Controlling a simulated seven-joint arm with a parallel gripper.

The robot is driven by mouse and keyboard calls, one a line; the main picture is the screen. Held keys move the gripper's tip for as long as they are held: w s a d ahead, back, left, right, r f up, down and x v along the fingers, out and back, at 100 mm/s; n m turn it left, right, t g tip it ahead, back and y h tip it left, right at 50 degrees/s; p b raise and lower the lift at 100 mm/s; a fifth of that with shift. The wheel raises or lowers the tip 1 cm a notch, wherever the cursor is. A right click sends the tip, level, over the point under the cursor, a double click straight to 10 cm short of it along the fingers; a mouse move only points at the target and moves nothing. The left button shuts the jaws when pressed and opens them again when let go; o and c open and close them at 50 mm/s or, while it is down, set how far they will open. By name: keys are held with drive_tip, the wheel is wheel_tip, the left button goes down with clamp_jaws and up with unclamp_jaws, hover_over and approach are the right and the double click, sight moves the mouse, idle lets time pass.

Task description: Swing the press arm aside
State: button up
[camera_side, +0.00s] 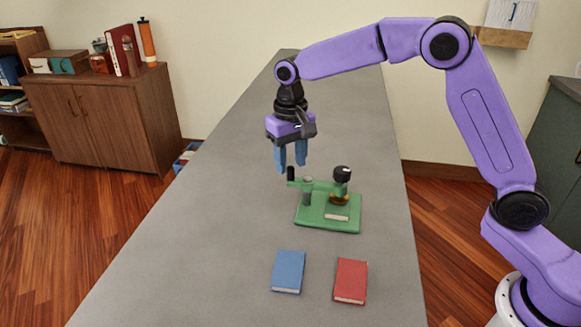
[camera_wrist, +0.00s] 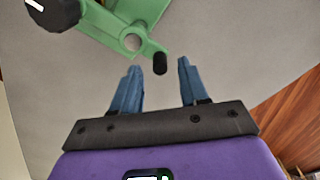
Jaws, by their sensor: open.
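The green press stands on the grey table, its flat base (camera_side: 312,221) lying level. Its green press arm (camera_side: 322,186) runs across a post (camera_side: 307,192) and lies over the base. A black upright handle (camera_side: 290,173) is on the arm's left end. My gripper (camera_side: 291,164) is open and empty, pointing down just above the handle. In the wrist view the handle (camera_wrist: 160,63) appears between the fingertips; contact is not visible. The arm (camera_wrist: 105,30) also shows there.
A blue book (camera_side: 288,271) and a red book (camera_side: 351,280) lie flat on the table in front of the press. A pale block (camera_side: 337,217) lies on the press base. The table (camera_side: 205,220) is clear to the left and behind.

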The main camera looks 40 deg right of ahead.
sight(317, 180)
drive_tip(key=shift+f, duration=1.3)
drive_tip(key=shift+c, duration=0.2)
clamp_jaws()
drive_tip(key=shift+s+a+n, duration=0.1)
drive_tip(key=shift+n, duration=0.2)
drive_tip(key=shift+s+r+n, duration=0.1)
drive_tip(key=shift+s+n, duration=0.8)
drive_tip(key=shift+n, duration=2.1)
drive_tip(key=shift+s+f+n, duration=0.1)
drive_tip(key=shift+s+n, duration=0.85)
drive_tip(key=shift+n, duration=2.05)
drive_tip(key=shift+s+r+n, duration=0.1)
drive_tip(key=shift+s+n, duration=0.8)
drive_tip(key=shift+n, duration=2.1)
